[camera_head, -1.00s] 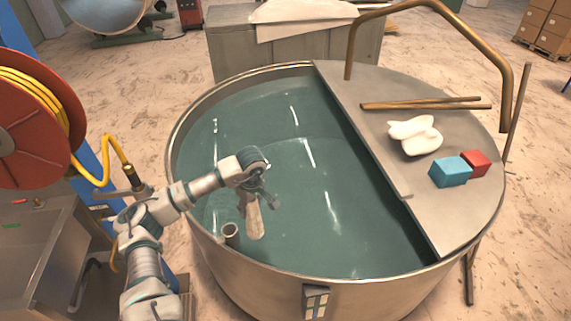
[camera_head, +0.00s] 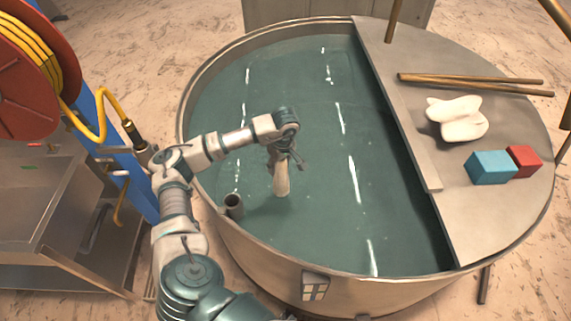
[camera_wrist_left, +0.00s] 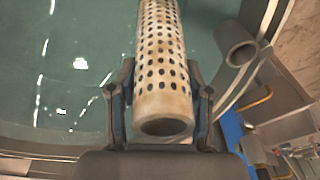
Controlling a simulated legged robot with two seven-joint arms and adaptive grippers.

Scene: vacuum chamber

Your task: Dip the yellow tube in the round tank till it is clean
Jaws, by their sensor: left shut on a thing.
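The tube (camera_head: 281,180) is pale yellow-tan, hollow and perforated with rows of dark holes. My left gripper (camera_head: 284,160) is shut on its upper end and holds it nearly upright over the round tank (camera_head: 230,55). The tube's lower end appears to meet the teal liquid (camera_head: 310,100); how deep it goes is unclear. In the left wrist view the tube (camera_wrist_left: 163,65) sits between both fingers (camera_wrist_left: 160,105), its open end toward the camera, with brownish staining on its surface. My right gripper is not in view.
A short grey pipe (camera_head: 233,206) stands at the tank's near-left rim. The half lid (camera_head: 480,215) covers the tank's right side and bears wooden sticks (camera_head: 475,84), a white lump (camera_head: 458,118), a blue block (camera_head: 490,167) and a red block (camera_head: 524,160). A hose reel (camera_head: 30,75) stands left.

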